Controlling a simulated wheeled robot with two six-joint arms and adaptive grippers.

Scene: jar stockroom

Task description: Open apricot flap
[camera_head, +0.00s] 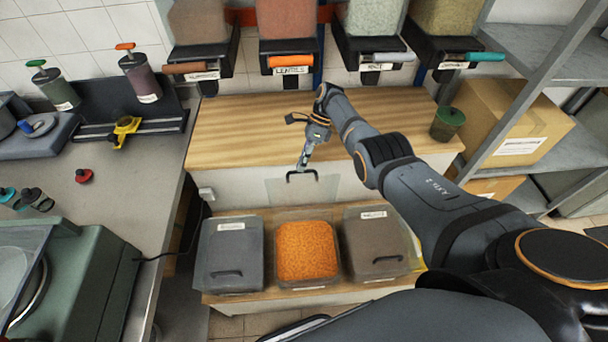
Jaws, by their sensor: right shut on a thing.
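The middle bin (306,283) in the low row in front of the counter is uncovered, showing orange grainy contents (307,251). Its clear flap (318,190) stands raised at the bin's back edge, with a dark handle (301,173) at its top. I cannot read a label on it naming apricot. My right gripper (304,164) reaches down over the counter front and is shut on this handle. My left gripper is not in view.
A left bin (230,285) and a right bin (376,285) have their flaps down. Dispensers, one labelled lentils (291,70), hang above the wooden counter (235,125). A green jar (447,124) stands at its right end, beside the shelf rack (535,100).

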